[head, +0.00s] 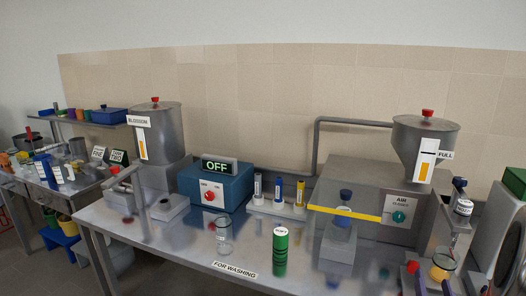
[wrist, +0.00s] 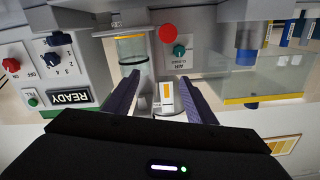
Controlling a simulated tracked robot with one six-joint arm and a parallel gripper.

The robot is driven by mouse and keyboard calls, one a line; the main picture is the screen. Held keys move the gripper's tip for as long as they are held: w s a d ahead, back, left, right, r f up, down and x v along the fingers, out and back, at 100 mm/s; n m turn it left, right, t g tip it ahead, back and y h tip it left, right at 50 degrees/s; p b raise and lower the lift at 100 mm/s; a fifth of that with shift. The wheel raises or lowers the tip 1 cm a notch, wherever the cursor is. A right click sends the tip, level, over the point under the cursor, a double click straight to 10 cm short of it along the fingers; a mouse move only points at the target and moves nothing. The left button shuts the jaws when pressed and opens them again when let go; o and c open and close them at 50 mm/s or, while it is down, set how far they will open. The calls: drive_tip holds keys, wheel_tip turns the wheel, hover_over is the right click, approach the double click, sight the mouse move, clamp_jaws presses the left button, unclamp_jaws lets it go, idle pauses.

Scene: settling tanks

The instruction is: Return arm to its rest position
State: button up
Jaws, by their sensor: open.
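My gripper (wrist: 158,80) shows in the wrist view, which looks upside down. Its two dark fingers stand apart with nothing held between them. Beyond and between the fingers is a white gauge label with a yellow bar (wrist: 167,95). A clear glass cylinder (wrist: 132,50) and a red knob (wrist: 168,33) are also beyond the fingertips.
A steel bench (head: 185,238) carries a blue box reading OFF (head: 215,190), a clear jar (head: 223,236), a green cylinder (head: 280,252), several capped tubes and a steel hopper (head: 425,138). A yellow-edged clear shield (head: 345,213) stands right of centre. A READY panel (wrist: 70,97) is at the wrist view's left.

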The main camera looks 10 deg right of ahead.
drive_tip(key=w+a+r+n+g+y, duration=0.1)
drive_tip(key=a+r+n+g+y, duration=0.15)
drive_tip(key=a, duration=0.75)
drive_tip(key=w+a+r+n+g+y, duration=0.1)
drive_tip(key=a+r+n+g+y, duration=0.2)
drive_tip(key=a, duration=0.6)
drive_tip(key=s+a+r+n+g+y, duration=0.1)
drive_tip(key=s+a+g, duration=0.1)
drive_tip(key=s+a, duration=0.6)
drive_tip(key=s+a+r+n+g+y, duration=0.2)
drive_tip(key=s+a, duration=0.6)
drive_tip(key=shift+s+r+g, duration=0.25)
drive_tip(key=shift+s+g, duration=0.05)
drive_tip(key=shift+g, duration=0.05)
drive_tip(key=shift+c, duration=0.2)
